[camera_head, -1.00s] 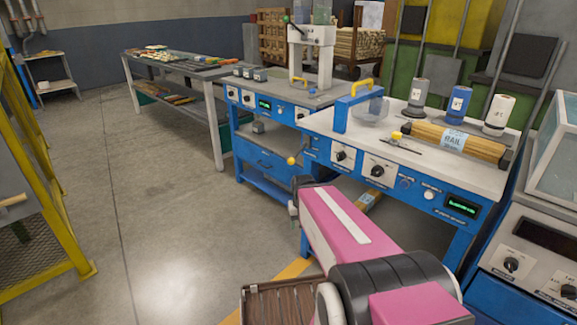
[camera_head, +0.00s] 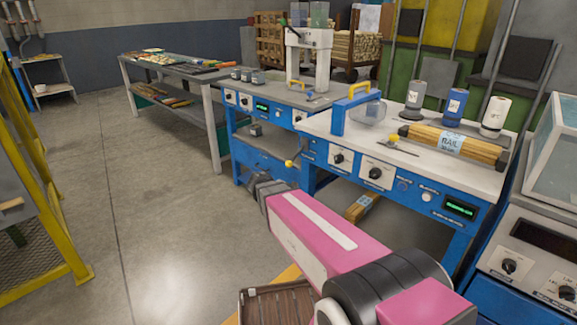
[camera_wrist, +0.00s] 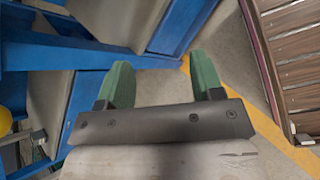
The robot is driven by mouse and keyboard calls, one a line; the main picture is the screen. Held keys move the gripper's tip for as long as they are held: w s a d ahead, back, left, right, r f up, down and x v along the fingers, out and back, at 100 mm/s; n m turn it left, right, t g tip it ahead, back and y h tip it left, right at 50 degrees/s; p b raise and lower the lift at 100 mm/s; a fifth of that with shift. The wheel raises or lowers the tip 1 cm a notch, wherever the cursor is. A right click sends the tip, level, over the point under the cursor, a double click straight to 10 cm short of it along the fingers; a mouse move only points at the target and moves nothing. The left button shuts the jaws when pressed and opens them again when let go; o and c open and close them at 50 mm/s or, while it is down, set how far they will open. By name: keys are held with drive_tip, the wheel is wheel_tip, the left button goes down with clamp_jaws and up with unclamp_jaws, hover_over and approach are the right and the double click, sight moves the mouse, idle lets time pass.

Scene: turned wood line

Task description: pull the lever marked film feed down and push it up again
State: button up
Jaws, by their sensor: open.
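A lever with a yellow ball knob (camera_head: 290,163) sticks out at the left front of the nearer blue bench; I cannot read any label on it. A yellow round shape (camera_wrist: 5,121) at the left edge of the wrist view looks like this knob. My gripper (camera_wrist: 160,78) shows two green fingers, spread apart with nothing between them. In the head view the dark end of my arm is just below and left of the knob, apart from it in the picture; the fingers cannot be made out there.
The nearer blue bench (camera_head: 460,185) carries a rail bundle (camera_head: 450,141), canisters and front dials. A second blue bench with a white press (camera_head: 308,60) stands behind it. A brown slatted thing (camera_wrist: 300,50) lies at the right of the wrist view. Open floor (camera_head: 160,240) lies left.

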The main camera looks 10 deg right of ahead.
drive_tip(key=w+a+r+n+t+h, duration=0.2)
drive_tip(key=w+a+r+n+h, duration=0.1)
drive_tip(key=w+a+r+n, duration=0.1)
drive_tip(key=n+t+h, duration=0.3)
drive_tip(key=n+h, duration=0.1)
drive_tip(key=n, duration=0.1)
approach(289, 164)
drive_tip(key=w, duration=0.1)
drive_tip(key=x, duration=0.6)
drive_tip(key=f+x, duration=0.1)
drive_tip(key=x, duration=0.3)
drive_tip(key=shift+w, duration=0.2)
drive_tip(key=shift+r, duration=0.1)
clamp_jaws()
